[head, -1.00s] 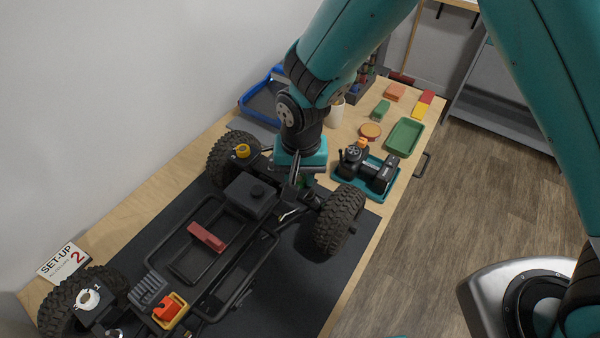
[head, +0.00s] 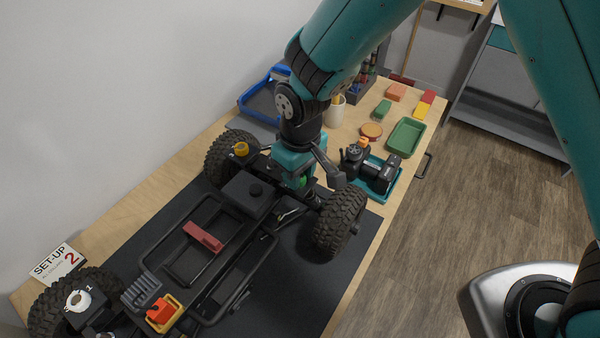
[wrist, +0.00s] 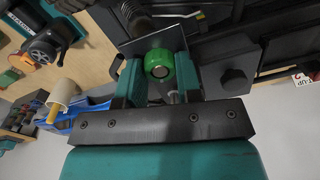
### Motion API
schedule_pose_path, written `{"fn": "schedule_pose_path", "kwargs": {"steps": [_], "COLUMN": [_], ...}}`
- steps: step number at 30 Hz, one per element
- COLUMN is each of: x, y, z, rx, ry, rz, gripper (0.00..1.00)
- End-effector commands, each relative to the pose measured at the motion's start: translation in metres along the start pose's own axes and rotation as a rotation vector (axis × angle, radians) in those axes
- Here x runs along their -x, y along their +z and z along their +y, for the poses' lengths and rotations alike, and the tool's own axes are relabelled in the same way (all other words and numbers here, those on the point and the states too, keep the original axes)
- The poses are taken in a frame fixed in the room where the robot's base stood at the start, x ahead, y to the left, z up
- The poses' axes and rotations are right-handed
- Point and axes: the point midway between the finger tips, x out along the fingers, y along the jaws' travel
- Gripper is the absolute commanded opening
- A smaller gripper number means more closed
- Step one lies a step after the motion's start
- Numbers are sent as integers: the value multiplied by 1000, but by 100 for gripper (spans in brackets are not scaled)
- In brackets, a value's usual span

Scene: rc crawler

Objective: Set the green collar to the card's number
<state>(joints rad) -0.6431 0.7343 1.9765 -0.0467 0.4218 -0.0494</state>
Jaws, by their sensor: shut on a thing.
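The green collar (wrist: 159,64) sits between the two fingers of my gripper (wrist: 158,76) in the wrist view. My gripper is shut on it, pointing down at the crawler's far axle. In the head view only a sliver of green (head: 302,182) shows below my gripper (head: 300,184). No number or mark on the collar is readable. The white card (head: 57,263) at the lower left reads "SET-UP" with a red 2. The crawler chassis (head: 250,262) lies on the dark mat.
The far right wheel (head: 340,220) is close to my gripper. A teal tray (head: 394,190) with a black device lies to the right. A white numbered dial (head: 78,300) is near the front left.

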Motion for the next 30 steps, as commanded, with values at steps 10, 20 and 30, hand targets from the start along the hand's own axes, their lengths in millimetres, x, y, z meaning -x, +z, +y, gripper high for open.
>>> {"fn": "schedule_pose_path", "kwargs": {"steps": [10, 20, 30], "x": [0, 0, 1], "y": [0, -1, -1], "z": [-2, -2, -2], "rx": [193, 251, 252], "ry": [-6, -7, -7], "rz": [-3, -4, -3], "gripper": [9, 9, 9]}}
